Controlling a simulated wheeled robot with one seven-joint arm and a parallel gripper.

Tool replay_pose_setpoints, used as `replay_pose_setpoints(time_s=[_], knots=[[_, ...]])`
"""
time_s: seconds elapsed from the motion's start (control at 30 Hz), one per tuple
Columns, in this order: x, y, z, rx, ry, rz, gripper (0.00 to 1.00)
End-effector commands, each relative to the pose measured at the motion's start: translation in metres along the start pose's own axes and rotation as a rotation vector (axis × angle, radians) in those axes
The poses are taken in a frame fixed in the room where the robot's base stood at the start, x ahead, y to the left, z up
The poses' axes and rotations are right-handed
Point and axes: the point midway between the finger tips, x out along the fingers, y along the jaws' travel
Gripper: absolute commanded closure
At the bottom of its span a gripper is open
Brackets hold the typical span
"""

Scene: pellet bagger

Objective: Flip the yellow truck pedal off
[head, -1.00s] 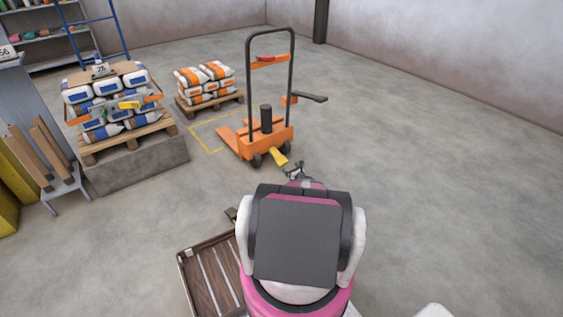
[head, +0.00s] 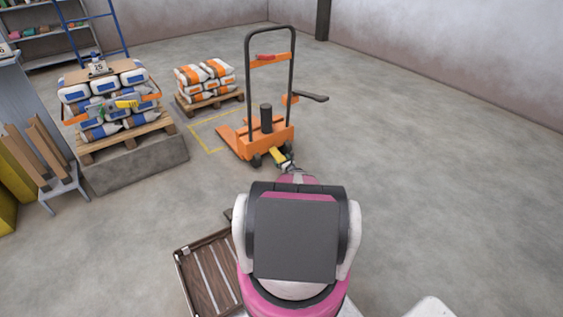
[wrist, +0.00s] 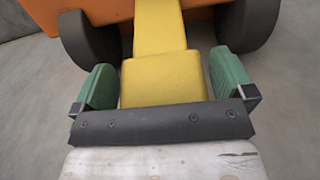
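The orange pallet truck (head: 262,138) stands near the middle of the head view with its black handle upright. Its yellow pedal (head: 276,155) sticks out low at the near side. My gripper (head: 287,166) is right at the pedal's near end. In the wrist view the yellow pedal (wrist: 162,78) lies between the two green fingers of my gripper (wrist: 165,88). The fingers are spread wide, with a gap on both sides of the pedal. Whether the gripper touches the pedal's end cannot be told.
The truck's dark wheels (wrist: 248,24) flank the pedal. A pallet with white and orange bags (head: 208,85) stands behind left. Blue and white bags (head: 105,95) are stacked on a pallet at left. A brown crate (head: 212,275) is beside my base. The right floor is clear.

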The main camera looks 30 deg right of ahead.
Motion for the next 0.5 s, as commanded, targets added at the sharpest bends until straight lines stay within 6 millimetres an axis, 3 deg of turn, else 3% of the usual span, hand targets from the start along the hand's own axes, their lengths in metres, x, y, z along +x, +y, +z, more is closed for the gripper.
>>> replay_pose_setpoints(time_s=[0.03,0.17,0.5], knots=[[-0.0001,-0.0001,0.0001,0.000,0.000,0.000,0.13],[-0.0001,-0.0001,0.0001,0.000,0.000,0.000,0.55],[-0.0021,0.0006,0.0087,0.000,0.043,0.001,0.58]])
